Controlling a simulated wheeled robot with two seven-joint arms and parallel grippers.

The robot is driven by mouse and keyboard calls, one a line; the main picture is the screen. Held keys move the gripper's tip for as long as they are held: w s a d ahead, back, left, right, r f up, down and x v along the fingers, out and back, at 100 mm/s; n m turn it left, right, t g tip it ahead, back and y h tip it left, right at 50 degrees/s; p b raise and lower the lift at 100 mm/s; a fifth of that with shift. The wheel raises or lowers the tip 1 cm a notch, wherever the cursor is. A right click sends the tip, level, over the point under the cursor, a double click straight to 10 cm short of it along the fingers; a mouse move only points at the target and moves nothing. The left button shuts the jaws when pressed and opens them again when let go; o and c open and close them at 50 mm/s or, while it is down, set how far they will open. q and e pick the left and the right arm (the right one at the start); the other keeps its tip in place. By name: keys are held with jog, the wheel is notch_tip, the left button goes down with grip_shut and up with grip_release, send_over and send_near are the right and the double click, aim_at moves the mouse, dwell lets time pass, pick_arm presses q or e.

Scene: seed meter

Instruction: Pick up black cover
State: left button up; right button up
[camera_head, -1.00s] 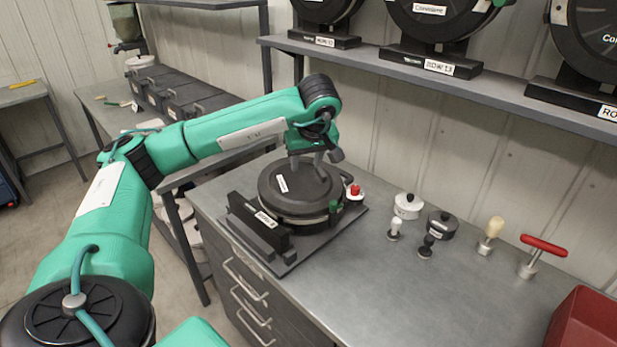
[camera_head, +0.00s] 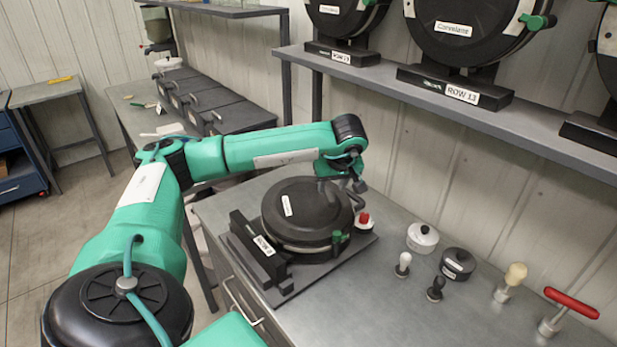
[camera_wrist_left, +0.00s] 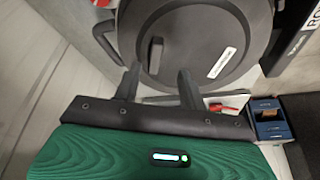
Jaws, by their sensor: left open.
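The black cover (camera_head: 305,205) is a round dark disc with a small white label, lying flat on the seed meter on the bench. My left gripper (camera_head: 338,188) is over its back right edge, pointing down. In the left wrist view the cover (camera_wrist_left: 195,65) fills the upper middle, with a raised bar handle and the label. My left fingers (camera_wrist_left: 158,88) are apart and empty, with their tips over or near the cover's rim. Whether they touch it cannot be told. My right gripper is not in view.
The meter stands on a dark base plate (camera_head: 348,257) with a black label block (camera_head: 258,247) in front. A red-topped knob (camera_head: 364,220) and green clip (camera_head: 338,240) sit close by. Pots and handled tools stand right. A shelf (camera_head: 440,100) with more meters overhangs behind.

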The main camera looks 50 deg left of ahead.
aim_at(329, 194)
pick_arm(q)
jog(key=shift+w+a+f, duration=0.15)
jog(key=shift+w+f, duration=0.1)
jog(key=shift+f, duration=0.4)
jog(key=shift+w+a+f+p, duration=0.35)
jog(key=shift+a+p, duration=0.25)
jog(key=shift+p, duration=0.2)
jog(key=x, duration=0.1)
jog(key=p+x, duration=0.1)
jog(key=x, duration=0.1)
jog(key=shift+w+a+f, duration=0.15)
jog(key=shift+w+a, duration=0.05)
jog(key=shift+w, duration=0.1)
jog(key=shift+f, duration=0.2)
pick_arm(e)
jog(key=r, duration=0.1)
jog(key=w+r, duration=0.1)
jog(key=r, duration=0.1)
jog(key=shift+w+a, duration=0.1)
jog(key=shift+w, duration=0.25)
pick_arm(q)
grip_shut()
